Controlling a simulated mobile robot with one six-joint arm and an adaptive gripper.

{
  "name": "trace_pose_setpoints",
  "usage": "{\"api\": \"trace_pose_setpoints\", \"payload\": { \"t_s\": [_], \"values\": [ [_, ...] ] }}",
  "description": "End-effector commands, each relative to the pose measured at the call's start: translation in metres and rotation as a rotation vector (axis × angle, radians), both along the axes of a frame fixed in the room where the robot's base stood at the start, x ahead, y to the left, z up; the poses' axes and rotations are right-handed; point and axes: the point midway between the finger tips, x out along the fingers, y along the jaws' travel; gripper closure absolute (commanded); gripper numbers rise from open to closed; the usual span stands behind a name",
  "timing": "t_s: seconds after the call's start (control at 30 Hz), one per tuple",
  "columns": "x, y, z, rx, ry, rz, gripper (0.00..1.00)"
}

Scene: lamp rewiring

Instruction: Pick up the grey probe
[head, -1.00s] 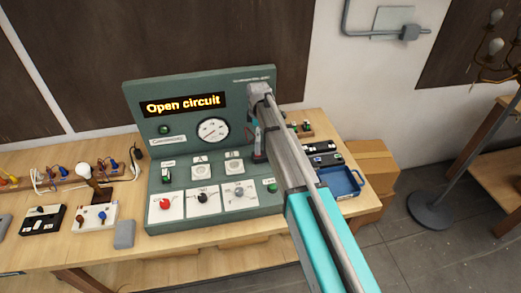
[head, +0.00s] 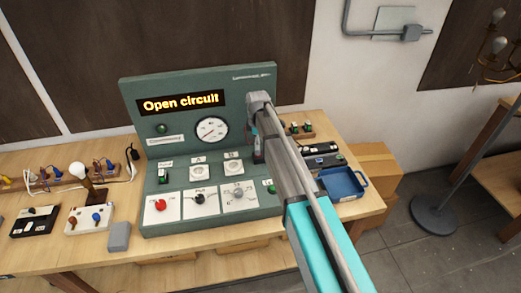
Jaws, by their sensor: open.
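I cannot make out a grey probe for certain; it may be hidden behind my arm or too small to see. My gripper (head: 258,152) points down in front of the right part of the green test panel (head: 290,88). It is small and partly covered by my arm, and I see nothing clearly held in it. The panel reads "Open circuit" and has a round dial (head: 211,130). Two sockets marked A (head: 198,173) and B (head: 234,167) sit on its sloped face, left of my gripper.
A small grey block (head: 118,236), a white switch board (head: 90,218) and a black one (head: 36,221) lie left of the panel. A bulb (head: 77,171) stands behind them. A blue tray (head: 343,183) is at the right table end. A cardboard box (head: 375,160) is beyond it.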

Motion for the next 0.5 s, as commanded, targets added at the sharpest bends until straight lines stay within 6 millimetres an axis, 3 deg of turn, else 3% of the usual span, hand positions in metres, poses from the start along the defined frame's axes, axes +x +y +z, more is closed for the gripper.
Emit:
{"api": "trace_pose_setpoints", "payload": {
  "t_s": [0.33, 0.5],
  "values": [
    [0.0000, -0.0001, 0.0001, 0.000, 0.000, 0.000, 0.30],
    [0.0000, -0.0001, 0.0001, 0.000, 0.000, 0.000, 0.61]
  ]
}}
